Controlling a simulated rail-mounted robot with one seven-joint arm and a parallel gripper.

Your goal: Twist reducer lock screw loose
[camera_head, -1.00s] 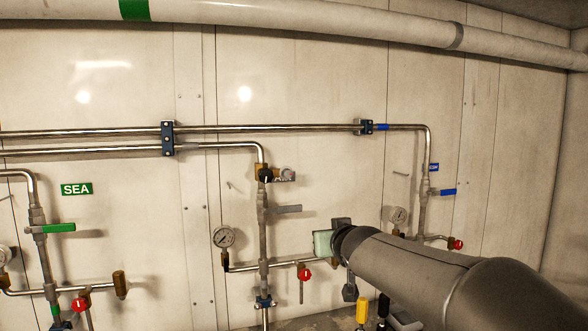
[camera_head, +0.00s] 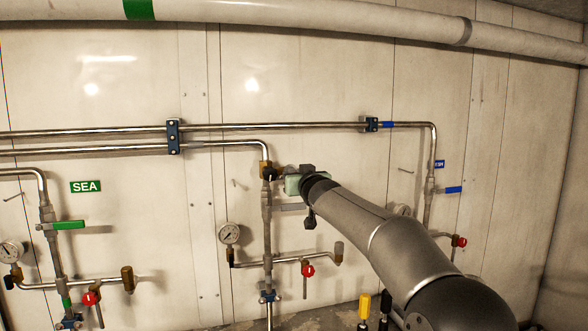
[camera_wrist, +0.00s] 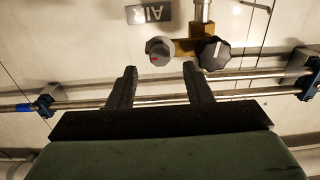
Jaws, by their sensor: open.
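The brass reducer body (camera_head: 265,167) sits on a vertical pipe left of my gripper in the head view. In the wrist view the brass body (camera_wrist: 190,47) carries a round grey knob (camera_wrist: 160,52) with a red mark and a lobed black knob (camera_wrist: 214,54) with a white mark. I cannot tell which of them is the lock screw. My gripper (camera_wrist: 159,68) is open and empty. Its fingertips stand just short of the grey knob, which shows between them, with the black knob beyond the right fingertip. In the head view my gripper hides the right part of the reducer.
A pressure gauge (camera_head: 229,234) and a red valve knob (camera_head: 308,270) are lower down. Horizontal pipes (camera_head: 220,146) run along the wall above. An AIR label (camera_wrist: 150,13) is beside the knobs.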

